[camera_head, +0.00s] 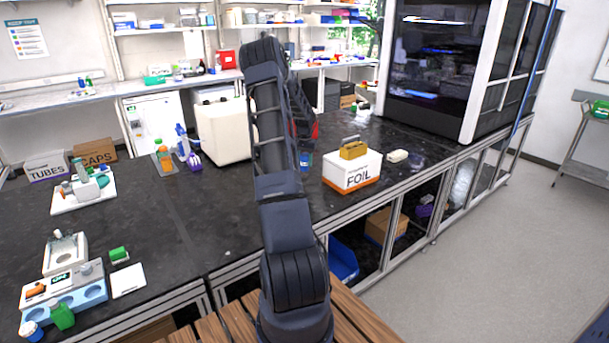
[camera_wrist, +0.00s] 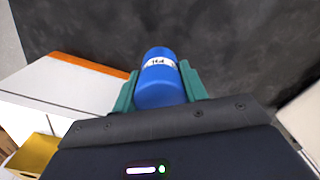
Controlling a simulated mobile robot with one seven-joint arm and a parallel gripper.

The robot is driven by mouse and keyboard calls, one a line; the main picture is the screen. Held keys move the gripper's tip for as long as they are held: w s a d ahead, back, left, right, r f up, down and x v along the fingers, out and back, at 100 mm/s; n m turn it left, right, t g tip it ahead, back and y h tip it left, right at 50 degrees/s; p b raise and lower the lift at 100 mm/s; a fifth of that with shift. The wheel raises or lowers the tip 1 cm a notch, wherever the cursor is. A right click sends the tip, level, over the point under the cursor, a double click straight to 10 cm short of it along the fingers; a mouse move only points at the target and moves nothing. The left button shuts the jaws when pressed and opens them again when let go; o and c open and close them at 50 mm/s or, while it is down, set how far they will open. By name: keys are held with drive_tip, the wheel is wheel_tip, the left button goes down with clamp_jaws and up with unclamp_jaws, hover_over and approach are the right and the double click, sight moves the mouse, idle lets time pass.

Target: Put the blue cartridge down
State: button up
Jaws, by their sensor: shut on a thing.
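The blue cartridge (camera_wrist: 160,85) is a short blue cylinder with a white label band. My gripper (camera_wrist: 160,90) is shut on it, with a teal finger on each side. In the head view, the blue cartridge (camera_head: 306,161) shows low beside my arm, over the dark bench top (camera_head: 235,237). My gripper is mostly hidden behind my arm there. I cannot tell whether the cartridge touches the bench.
The white and orange FOIL box (camera_head: 352,172), with a yellow block (camera_head: 353,150) on it, stands close to the right of the cartridge. A white container (camera_head: 222,132) is behind to the left. The bench's front edge is near.

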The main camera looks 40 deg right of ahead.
drive_tip(key=shift+f, duration=3.5)
drive_tip(key=shift+f, duration=0.1)
drive_tip(key=o, duration=1)
